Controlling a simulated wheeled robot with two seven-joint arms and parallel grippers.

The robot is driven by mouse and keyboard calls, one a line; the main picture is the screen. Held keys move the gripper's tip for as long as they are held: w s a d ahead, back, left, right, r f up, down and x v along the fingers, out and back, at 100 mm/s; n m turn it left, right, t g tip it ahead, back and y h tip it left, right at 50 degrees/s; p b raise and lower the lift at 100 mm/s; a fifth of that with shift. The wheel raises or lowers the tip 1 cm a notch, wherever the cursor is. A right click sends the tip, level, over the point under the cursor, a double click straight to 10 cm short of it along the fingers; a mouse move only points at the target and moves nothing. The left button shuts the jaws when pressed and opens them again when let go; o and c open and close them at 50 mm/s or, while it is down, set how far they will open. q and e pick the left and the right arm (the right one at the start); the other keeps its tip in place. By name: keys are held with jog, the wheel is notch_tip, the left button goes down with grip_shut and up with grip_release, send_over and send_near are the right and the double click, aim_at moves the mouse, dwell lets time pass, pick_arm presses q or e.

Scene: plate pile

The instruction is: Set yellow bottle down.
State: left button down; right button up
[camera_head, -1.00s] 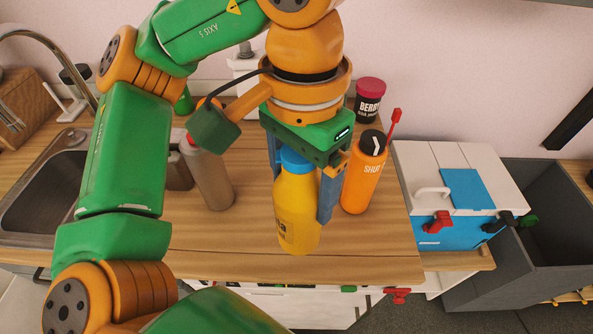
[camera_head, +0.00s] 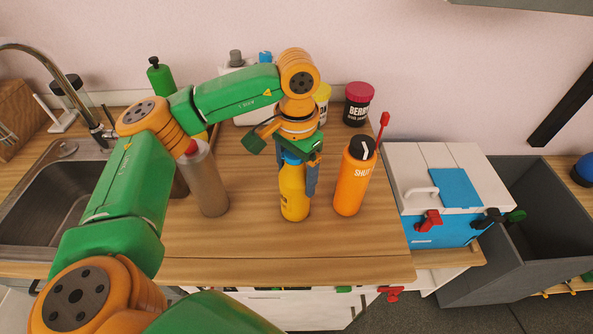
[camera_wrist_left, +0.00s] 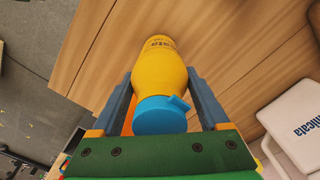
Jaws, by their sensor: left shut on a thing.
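The yellow bottle (camera_head: 294,192) with a blue cap is upright over the wooden counter (camera_head: 245,238), between the grey bottle and the orange bottle. My left gripper (camera_head: 299,175) is shut on it near its top, with the blue fingers on either side. In the left wrist view the yellow bottle (camera_wrist_left: 158,65) sits between the two fingers, its blue cap (camera_wrist_left: 160,115) towards the palm. Its base looks at or very near the counter; I cannot tell if it touches. My right gripper is not in view.
An orange bottle (camera_head: 354,180) stands close on the right. A grey bottle (camera_head: 206,182) stands on the left. A berry jar (camera_head: 358,104) and a green bottle (camera_head: 160,80) are behind. The sink (camera_head: 62,195) is at left. The counter's front is clear.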

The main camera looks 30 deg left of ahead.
pick_arm(q)
jog(key=shift+w, duration=0.1)
jog(key=shift+f, duration=0.2)
jog(key=shift+c, duration=0.5)
grip_release()
jog(key=shift+o, duration=0.5)
jog(key=shift+r, duration=0.2)
